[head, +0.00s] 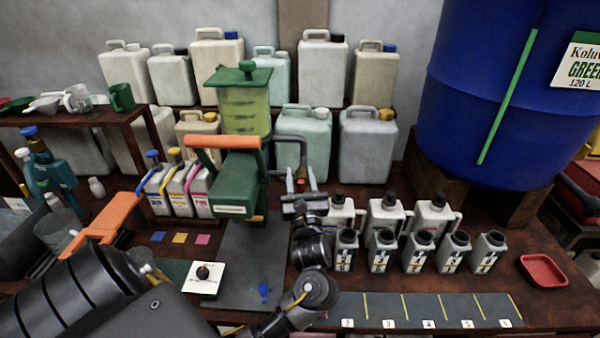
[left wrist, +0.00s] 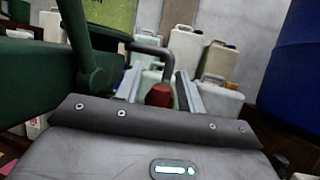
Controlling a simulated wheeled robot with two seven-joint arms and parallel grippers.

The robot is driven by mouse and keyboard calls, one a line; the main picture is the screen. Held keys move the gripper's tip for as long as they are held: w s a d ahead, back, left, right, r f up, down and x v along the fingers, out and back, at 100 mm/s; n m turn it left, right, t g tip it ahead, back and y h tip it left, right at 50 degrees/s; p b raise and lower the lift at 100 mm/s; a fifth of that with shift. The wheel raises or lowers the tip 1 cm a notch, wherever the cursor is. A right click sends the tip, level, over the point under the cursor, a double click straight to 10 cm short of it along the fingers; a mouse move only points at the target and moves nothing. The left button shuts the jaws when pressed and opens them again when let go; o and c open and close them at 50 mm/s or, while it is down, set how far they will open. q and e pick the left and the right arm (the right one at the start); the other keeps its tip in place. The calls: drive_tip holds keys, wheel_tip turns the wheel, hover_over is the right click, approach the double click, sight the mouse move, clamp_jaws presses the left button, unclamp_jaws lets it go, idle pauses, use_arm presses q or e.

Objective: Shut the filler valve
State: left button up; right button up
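The green filling machine (head: 238,180) stands at the centre, with a yellow-green tank (head: 243,108) and an orange-gripped lever (head: 222,142). A grey bent pipe (head: 295,141) comes out on its right, also seen in the left wrist view (left wrist: 150,50). A red knob (left wrist: 158,95), seemingly the valve's handle, shows below this pipe; it is small in the head view (head: 300,185). My left gripper (head: 301,190) is open, its fingers on either side of the red knob (left wrist: 158,88), with small gaps visible. The valve's body is mostly hidden. My right gripper is out of view.
White bottles (head: 383,215) and small grey bottles (head: 422,250) stand close on the right. Small colour-labelled jugs (head: 178,188) stand left of the machine. A large blue drum (head: 500,90) is at the right. A numbered strip (head: 420,308) lies in front.

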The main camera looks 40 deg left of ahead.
use_arm(q)
drive_tip(key=shift+w, duration=0.1)
drive_tip(key=shift+c, duration=0.5)
clamp_jaws()
